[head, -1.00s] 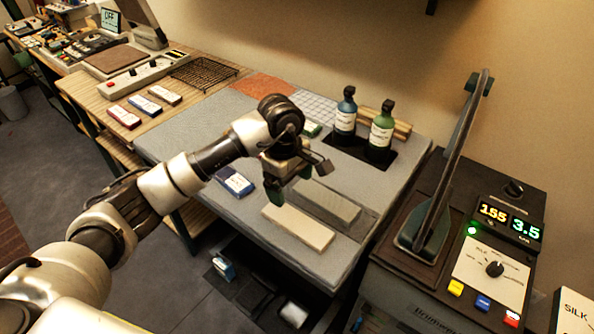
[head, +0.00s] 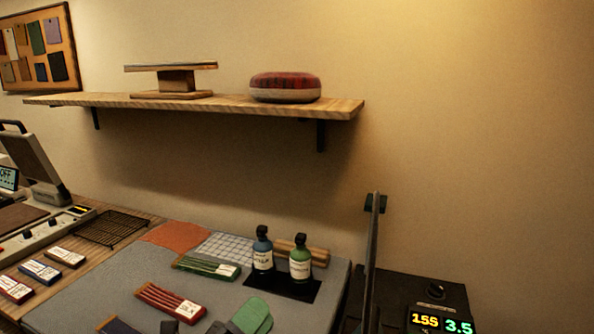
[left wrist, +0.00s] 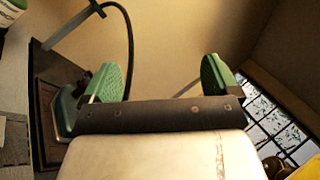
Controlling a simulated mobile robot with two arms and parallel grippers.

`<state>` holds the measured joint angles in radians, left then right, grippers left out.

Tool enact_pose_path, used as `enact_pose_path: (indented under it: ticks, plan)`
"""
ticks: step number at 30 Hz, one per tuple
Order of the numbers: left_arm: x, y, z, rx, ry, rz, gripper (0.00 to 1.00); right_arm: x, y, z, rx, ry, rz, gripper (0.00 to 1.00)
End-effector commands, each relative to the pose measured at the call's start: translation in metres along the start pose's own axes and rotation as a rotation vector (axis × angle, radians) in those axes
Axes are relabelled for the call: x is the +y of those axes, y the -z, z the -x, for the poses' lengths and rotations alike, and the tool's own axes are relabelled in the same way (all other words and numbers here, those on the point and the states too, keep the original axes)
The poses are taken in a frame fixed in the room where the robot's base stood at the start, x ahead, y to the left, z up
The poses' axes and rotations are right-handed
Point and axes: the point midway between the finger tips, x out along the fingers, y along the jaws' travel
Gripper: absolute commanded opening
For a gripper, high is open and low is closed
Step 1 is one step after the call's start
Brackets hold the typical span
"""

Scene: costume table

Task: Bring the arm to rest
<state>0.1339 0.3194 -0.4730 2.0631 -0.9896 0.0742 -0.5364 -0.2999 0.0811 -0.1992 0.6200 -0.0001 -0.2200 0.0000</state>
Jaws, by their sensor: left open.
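My left gripper (head: 245,318) shows only in part at the bottom edge of the head view, with a green finger pad in front of the grey table mat. The rest of the left arm is below the picture. In the left wrist view the gripper (left wrist: 161,77) has its two green fingers wide apart with nothing between them, and the wall behind. My right gripper is not in view.
A wall shelf (head: 225,106) hangs above.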

Motion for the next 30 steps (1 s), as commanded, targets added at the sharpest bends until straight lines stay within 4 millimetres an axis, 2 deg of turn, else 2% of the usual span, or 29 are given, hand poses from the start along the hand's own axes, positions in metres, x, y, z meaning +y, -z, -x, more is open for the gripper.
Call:
enact_pose_path:
  ticks: [1, 4, 6, 8, 9, 12, 18, 23, 27, 30]
  plan:
    - [0.009, -0.014, 0.016, -0.139, -0.07, 0.147, 0.9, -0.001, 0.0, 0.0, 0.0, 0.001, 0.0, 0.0]
    - [0.035, -0.039, 0.055, -0.413, -0.218, 0.434, 0.9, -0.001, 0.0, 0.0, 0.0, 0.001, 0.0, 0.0]
    - [0.055, -0.047, 0.089, -0.599, -0.331, 0.628, 0.9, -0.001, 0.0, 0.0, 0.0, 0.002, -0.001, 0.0]
    - [0.072, -0.046, 0.123, -0.757, -0.435, 0.786, 0.9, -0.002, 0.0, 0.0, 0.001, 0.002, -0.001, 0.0]
    - [0.082, -0.043, 0.146, -0.857, -0.505, 0.884, 0.9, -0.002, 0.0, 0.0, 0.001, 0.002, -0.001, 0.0]
    - [0.097, -0.026, 0.198, -1.071, -0.666, 1.087, 0.9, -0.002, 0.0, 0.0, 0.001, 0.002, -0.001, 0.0]
    - [0.101, 0.015, 0.271, -1.365, -0.92, 1.332, 0.9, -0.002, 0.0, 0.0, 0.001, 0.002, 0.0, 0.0]
    - [0.09, 0.046, 0.314, -1.538, -1.095, 1.455, 0.9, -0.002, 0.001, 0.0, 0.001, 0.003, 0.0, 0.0]
    - [0.074, 0.072, 0.345, -1.672, -1.248, 1.534, 0.9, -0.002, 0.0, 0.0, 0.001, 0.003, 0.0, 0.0]
    - [0.102, 0.077, 0.349, -1.675, -1.258, 1.526, 0.9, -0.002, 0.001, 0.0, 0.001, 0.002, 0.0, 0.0]
